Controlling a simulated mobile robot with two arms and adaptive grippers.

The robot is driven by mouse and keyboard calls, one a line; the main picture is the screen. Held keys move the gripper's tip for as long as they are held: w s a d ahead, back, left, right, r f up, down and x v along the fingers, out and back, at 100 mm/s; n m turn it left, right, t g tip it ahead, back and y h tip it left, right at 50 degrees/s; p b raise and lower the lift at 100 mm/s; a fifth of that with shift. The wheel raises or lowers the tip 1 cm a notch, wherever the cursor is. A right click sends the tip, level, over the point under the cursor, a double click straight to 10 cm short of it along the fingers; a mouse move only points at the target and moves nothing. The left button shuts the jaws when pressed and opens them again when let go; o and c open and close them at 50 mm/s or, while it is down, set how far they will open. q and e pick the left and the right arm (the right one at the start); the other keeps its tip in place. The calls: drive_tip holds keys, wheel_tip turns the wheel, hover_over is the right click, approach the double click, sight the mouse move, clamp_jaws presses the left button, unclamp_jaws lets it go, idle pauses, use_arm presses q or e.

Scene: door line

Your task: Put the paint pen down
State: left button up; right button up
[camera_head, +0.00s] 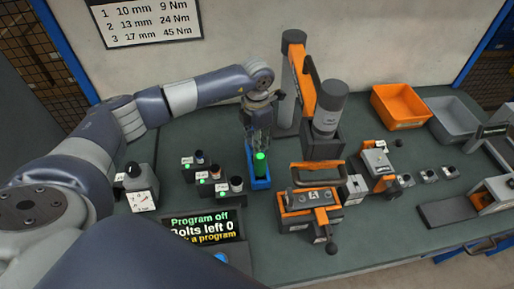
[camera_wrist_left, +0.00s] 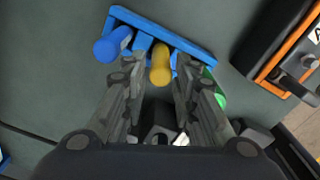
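A blue pen rack (camera_head: 261,183) stands on the green bench in the head view, below my left gripper (camera_head: 258,146). The left wrist view shows the rack (camera_wrist_left: 196,49) with a blue pen (camera_wrist_left: 112,45), a yellow pen (camera_wrist_left: 161,66) and a green pen (camera_wrist_left: 217,91). My left gripper (camera_wrist_left: 160,78) has its fingers spread, one on each side of the yellow pen, with gaps showing. The green pen (camera_head: 261,157) shows as a bright green top in the head view; it is partly hidden by the right finger in the wrist view. My right gripper is not in view.
Small labelled holders (camera_head: 204,178) stand left of the rack, above a program display (camera_head: 203,227). An orange and black fixture (camera_head: 311,199) stands close on the right. An orange post tool (camera_head: 303,80) rises behind. Orange (camera_head: 401,105) and grey (camera_head: 454,120) bins sit at back right.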

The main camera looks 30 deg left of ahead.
use_arm(q)
wheel_tip(320, 180, up, 8)
drive_tip(key=shift+r+b, duration=0.1)
drive_tip(key=shift+b, duration=0.7)
drive_tip(key=shift+s, duration=0.1)
